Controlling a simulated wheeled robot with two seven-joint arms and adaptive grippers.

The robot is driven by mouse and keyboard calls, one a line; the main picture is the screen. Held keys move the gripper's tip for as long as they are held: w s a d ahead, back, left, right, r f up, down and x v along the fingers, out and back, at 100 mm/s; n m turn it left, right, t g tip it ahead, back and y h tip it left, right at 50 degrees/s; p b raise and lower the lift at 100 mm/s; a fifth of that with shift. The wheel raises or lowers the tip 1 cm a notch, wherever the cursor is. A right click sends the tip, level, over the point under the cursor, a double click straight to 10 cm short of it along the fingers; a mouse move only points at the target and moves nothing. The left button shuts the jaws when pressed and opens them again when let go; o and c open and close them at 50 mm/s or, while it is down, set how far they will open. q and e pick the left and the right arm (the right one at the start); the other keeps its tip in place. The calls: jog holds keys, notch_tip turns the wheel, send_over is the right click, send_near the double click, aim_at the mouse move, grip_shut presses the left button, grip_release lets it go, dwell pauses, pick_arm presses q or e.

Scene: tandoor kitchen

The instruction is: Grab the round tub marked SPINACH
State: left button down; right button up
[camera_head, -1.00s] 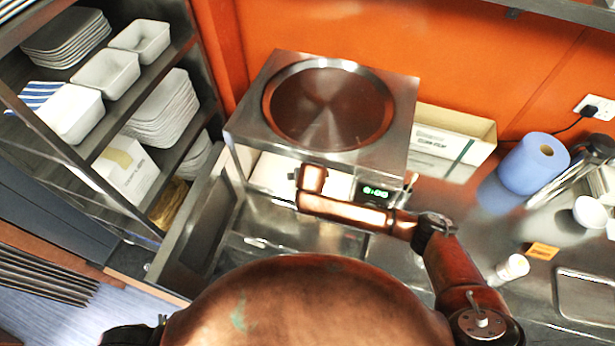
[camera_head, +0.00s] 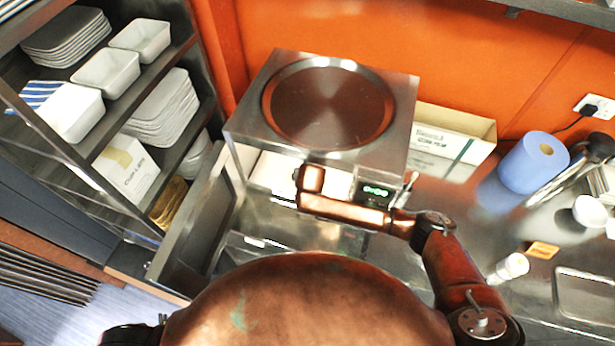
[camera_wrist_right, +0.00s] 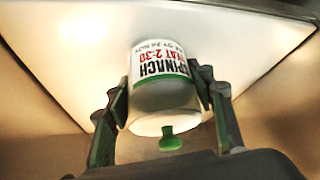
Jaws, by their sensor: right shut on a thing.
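The round white tub (camera_wrist_right: 165,98) marked SPINACH shows in the right wrist view, with its label upside down and a green stripe on it. My right gripper (camera_wrist_right: 163,84) has a finger on each side of the tub and is shut on it. A small green piece (camera_wrist_right: 170,139) shows at the tub's near end. In the head view my right arm reaches to the lit opening in the front of the steel unit (camera_head: 398,104); the tub and the right fingers are hidden there. My left gripper is not in view.
A round dark plate (camera_head: 330,105) tops the steel unit. An open door (camera_head: 205,235) stands left of the opening. A shelf with white dishes (camera_head: 107,72) is at left. A blue roll (camera_head: 533,163) and a cardboard box (camera_head: 450,135) are on the counter at right.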

jog(key=c, duration=0.6)
jog(key=shift+o, duration=0.2)
jog(key=shift+r, duration=0.15)
